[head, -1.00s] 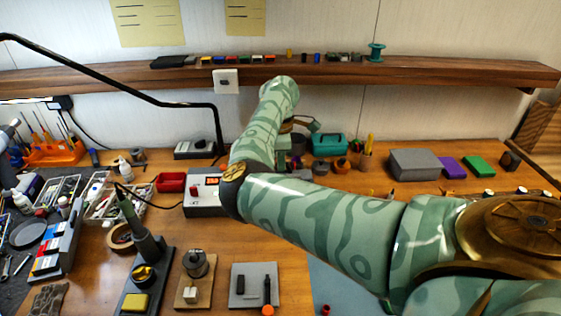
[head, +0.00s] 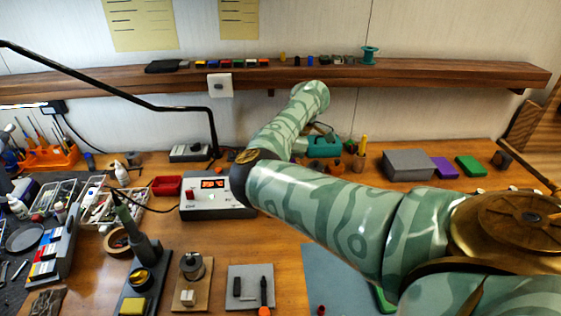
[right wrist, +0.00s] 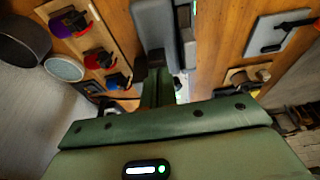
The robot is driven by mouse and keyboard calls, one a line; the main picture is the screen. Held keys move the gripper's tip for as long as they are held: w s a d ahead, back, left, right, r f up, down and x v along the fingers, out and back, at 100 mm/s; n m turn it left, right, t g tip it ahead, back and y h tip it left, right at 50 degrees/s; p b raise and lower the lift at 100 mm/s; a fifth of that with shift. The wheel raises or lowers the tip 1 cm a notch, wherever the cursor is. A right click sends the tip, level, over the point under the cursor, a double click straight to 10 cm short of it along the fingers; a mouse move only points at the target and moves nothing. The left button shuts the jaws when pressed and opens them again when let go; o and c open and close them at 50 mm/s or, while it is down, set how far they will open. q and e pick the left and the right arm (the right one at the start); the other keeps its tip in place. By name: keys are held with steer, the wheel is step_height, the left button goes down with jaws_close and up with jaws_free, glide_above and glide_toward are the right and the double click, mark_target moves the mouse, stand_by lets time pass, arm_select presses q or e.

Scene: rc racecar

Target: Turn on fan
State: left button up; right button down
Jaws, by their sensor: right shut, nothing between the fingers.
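I cannot make out a fan for certain in either view. A small white box with a dark switch-like spot (head: 220,85) is fixed to the front of the wall shelf. My right arm reaches across the bench in the head view, and its gripper is hidden behind the forearm there. In the right wrist view my right gripper (right wrist: 158,88) is shut and empty, close to a long grey body (right wrist: 158,30). Whether it touches that body I cannot tell. My left gripper is in neither view.
A white instrument with a red display (head: 216,200) stands left of my elbow. A black lamp arm (head: 130,92) crosses the left side. The wooden shelf (head: 450,75) runs along the wall.

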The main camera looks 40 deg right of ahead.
steer(key=shift+r, duration=0.1)
steer(key=shift+r+p, duration=0.55)
steer(key=shift+r, duration=0.2)
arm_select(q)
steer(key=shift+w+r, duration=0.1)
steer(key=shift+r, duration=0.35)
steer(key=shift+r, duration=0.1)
